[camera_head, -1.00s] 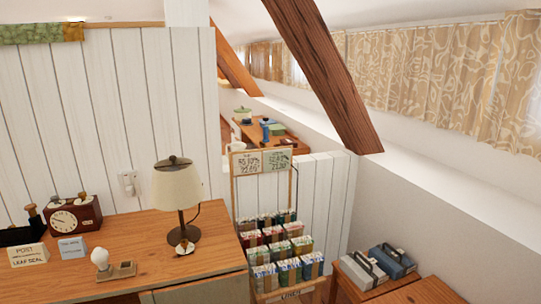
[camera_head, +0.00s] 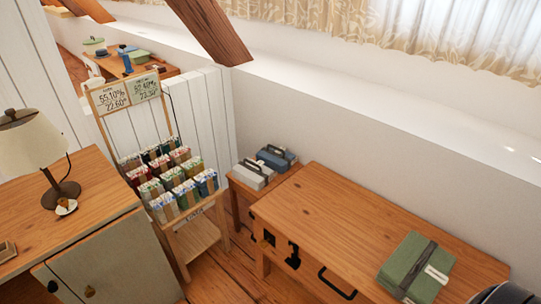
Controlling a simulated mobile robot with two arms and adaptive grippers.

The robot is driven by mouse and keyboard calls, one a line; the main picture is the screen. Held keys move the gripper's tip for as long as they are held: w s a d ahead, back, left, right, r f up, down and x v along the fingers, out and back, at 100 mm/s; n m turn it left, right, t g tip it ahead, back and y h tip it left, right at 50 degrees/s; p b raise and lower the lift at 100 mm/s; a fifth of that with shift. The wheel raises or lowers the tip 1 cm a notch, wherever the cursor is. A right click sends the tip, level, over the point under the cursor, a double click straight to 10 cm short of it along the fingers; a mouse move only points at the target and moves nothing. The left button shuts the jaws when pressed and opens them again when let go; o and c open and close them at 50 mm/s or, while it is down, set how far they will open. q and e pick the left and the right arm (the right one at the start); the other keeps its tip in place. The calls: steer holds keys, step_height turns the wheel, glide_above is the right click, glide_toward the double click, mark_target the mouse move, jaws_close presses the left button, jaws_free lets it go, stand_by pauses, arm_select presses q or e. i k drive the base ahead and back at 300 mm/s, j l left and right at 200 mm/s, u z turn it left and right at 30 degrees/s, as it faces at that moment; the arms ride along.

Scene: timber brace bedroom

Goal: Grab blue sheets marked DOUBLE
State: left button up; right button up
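A blue folded bundle (camera_head: 281,157) with a dark strap lies on a small low wooden stand (camera_head: 240,189) against the wall, in the middle of the head view. A light grey bundle (camera_head: 250,179) with a dark strap lies just in front of it, to its left. A green bundle (camera_head: 404,262) with a dark strap and a pale label lies on the wooden table at the right. No word DOUBLE is readable on any of them. Neither of my grippers is in view.
The wooden table (camera_head: 325,215) stands beside the small stand. A rack of several packets (camera_head: 185,196) stands left of it, with price signs above. A desk with a lamp (camera_head: 30,142) is at far left. Wooden floor (camera_head: 240,270) shows between them. A dark rounded shape pokes in bottom right.

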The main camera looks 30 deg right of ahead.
mark_target(276, 159)
steer(key=i+z, duration=0.1)
steer(key=z, duration=0.4)
steer(key=i+z, duration=0.15)
steer(key=z, duration=0.35)
steer(key=j+z, duration=0.15)
steer(key=z, duration=0.35)
steer(key=i+j+z, duration=0.15)
steer(key=z, duration=0.35)
